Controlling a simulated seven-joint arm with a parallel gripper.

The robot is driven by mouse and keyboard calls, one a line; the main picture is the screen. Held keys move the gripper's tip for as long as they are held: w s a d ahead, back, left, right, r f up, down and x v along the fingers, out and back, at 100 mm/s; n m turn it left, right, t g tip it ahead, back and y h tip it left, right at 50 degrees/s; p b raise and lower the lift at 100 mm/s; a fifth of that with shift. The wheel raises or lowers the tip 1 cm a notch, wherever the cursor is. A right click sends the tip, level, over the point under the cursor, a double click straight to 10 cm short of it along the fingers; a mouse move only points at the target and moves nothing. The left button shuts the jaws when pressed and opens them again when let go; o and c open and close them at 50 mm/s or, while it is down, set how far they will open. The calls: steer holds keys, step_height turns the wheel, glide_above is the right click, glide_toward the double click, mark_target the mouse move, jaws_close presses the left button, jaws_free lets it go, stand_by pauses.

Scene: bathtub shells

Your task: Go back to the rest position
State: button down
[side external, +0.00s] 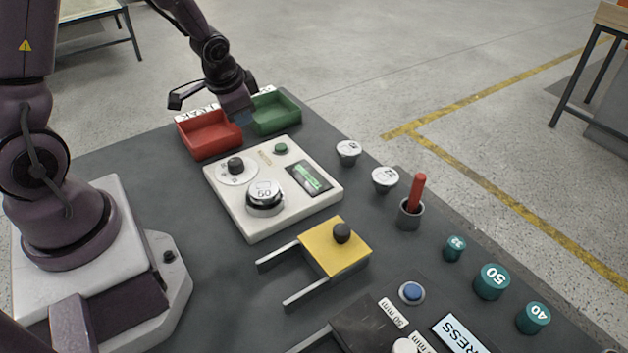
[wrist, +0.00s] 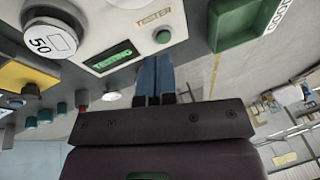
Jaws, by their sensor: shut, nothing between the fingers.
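My gripper (side external: 242,117) is shut and empty, with its blue fingers pointing down near the red tray (side external: 208,134) and the green tray (side external: 276,113) at the far end of the table. In the wrist view the two fingers of my gripper (wrist: 154,80) lie side by side with nothing between them. I cannot tell its exact height above the trays.
A white tester (side external: 240,215) holds a 50 piece (side external: 265,193) and has a lit green display (side external: 310,177). A yellow slider block (side external: 335,250), a red stick in a grey cup (side external: 411,215) and several teal pieces (side external: 491,281) stand nearer the camera.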

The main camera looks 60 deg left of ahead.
steer(key=s+d+r+n+t+h, duration=0.1)
steer(key=s+d+r, duration=0.5)
steer(key=r, duration=0.4)
steer(key=s+d+r+t+h, duration=0.1)
steer(key=s+d+r, duration=0.5)
steer(key=d+r, duration=0.2)
step_height(320, 180, up, 3)
steer(key=shift+s+d+f+n, duration=0.2)
steer(key=shift+s+n, duration=0.1)
steer(key=shift+n, duration=0.1)
